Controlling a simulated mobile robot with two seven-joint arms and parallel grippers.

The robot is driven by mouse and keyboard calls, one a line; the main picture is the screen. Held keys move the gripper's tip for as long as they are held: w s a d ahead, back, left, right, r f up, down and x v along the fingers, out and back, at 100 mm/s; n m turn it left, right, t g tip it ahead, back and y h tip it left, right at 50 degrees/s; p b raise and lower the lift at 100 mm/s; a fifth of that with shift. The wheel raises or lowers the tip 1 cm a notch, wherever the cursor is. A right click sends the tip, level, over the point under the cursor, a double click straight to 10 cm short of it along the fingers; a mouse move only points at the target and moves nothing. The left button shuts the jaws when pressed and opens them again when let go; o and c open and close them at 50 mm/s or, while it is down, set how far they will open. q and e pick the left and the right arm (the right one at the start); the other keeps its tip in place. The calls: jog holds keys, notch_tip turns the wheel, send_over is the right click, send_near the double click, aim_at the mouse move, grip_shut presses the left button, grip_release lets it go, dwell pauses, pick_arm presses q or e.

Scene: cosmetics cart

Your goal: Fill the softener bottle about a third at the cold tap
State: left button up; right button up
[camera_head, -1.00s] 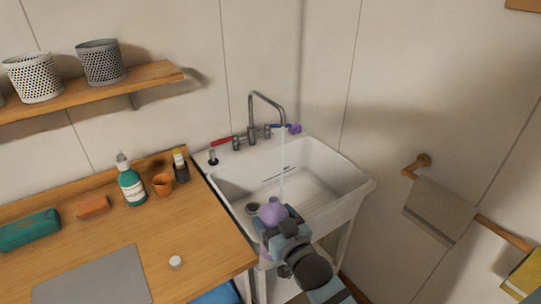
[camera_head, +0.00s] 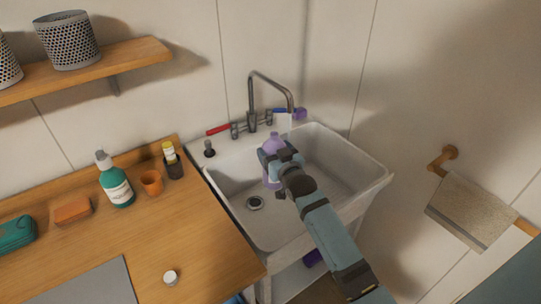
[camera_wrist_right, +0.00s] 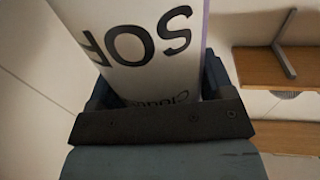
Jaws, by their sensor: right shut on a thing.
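The softener bottle (camera_head: 272,146) is purple and upright in the head view, over the sink basin. My right gripper (camera_head: 277,160) is shut around it. In the right wrist view its white label (camera_wrist_right: 140,45) reads "SOF" between the fingers. The tap's spout (camera_head: 291,104) arches over the basin, behind and to the right of the bottle's top. The blue cold handle (camera_head: 279,110) is beside the spout, the red handle (camera_head: 218,130) to the left. A white patch shows beneath the spout; I cannot tell whether it is water. My left gripper is out of view.
The white sink (camera_head: 345,195) has a dark drain (camera_head: 255,202). On the wooden counter (camera_head: 190,230) at left are a white cap (camera_head: 170,277), a green pump bottle (camera_head: 116,185), an orange cup (camera_head: 152,183) and a dark bottle (camera_head: 173,165). A towel (camera_head: 470,210) hangs at right.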

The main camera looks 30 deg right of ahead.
jog(key=w+d+f+b, duration=0.4)
jog(key=w+d+b, duration=0.1)
jog(key=d+b, duration=0.1)
jog(key=shift+w+d+b, duration=0.2)
jog(key=shift+d+b, duration=0.2)
jog(key=shift+d, duration=0.1)
dwell(0.4)
jog(key=w+d, duration=0.2)
jog(key=d, duration=0.1)
jog(key=shift+w+d+f, duration=0.1)
jog(key=shift+w+d, duration=0.1)
jog(key=shift+a, duration=0.1)
dwell(1.6)
